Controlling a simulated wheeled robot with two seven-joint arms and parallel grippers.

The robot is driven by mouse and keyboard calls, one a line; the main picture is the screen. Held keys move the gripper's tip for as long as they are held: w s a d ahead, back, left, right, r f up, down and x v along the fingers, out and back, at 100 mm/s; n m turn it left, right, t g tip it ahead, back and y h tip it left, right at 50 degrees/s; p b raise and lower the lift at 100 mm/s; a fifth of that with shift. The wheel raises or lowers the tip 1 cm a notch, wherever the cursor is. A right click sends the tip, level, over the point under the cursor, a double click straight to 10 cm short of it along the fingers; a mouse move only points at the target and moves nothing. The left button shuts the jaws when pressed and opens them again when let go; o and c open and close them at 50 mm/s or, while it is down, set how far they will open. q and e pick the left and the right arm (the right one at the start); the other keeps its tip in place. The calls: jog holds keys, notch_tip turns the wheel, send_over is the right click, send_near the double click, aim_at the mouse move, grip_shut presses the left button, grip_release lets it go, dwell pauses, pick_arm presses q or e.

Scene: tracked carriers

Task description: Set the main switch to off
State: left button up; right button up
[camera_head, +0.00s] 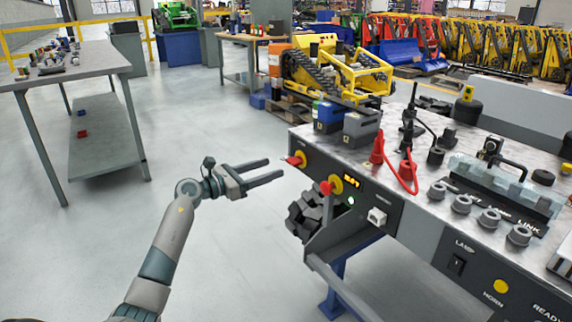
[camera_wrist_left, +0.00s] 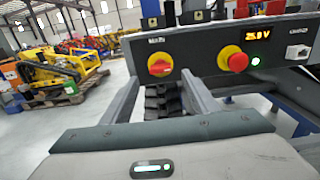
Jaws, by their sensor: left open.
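The main switch is a red rotary handle on a yellow round plate (camera_wrist_left: 160,66), under a label that reads like "MAIN". Its handle appears to lie roughly level. In the head view the main switch (camera_head: 297,159) is at the far left end of the bench's dark front panel. My left gripper (camera_head: 276,168) is open and empty, with its fingertips just left of the switch and apart from it. In the wrist view the open fingers (camera_wrist_left: 160,88) point toward the panel, one to each side below the switch. My right gripper is not in view.
A red mushroom button (camera_wrist_left: 233,58) on yellow sits right of the switch, beside a lit voltage display (camera_wrist_left: 257,32) and a green light (camera_wrist_left: 255,60). Red cables and dark battery-like boxes (camera_head: 360,125) stand on the bench top (camera_head: 330,140). A grey table (camera_head: 95,65) is left; floor between is clear.

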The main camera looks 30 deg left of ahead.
aim_at(289, 162)
pick_arm(q)
jog(key=x, duration=0.5)
jog(key=shift+w+d, duration=0.1)
jog(key=shift+w, duration=0.1)
jog(key=shift+b+x, duration=0.3)
jog(key=shift+x, duration=0.55)
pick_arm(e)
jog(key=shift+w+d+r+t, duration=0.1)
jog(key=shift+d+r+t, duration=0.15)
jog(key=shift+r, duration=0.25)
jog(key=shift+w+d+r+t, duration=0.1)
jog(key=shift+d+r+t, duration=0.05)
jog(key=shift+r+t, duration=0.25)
pick_arm(q)
jog(key=c, duration=1.1)
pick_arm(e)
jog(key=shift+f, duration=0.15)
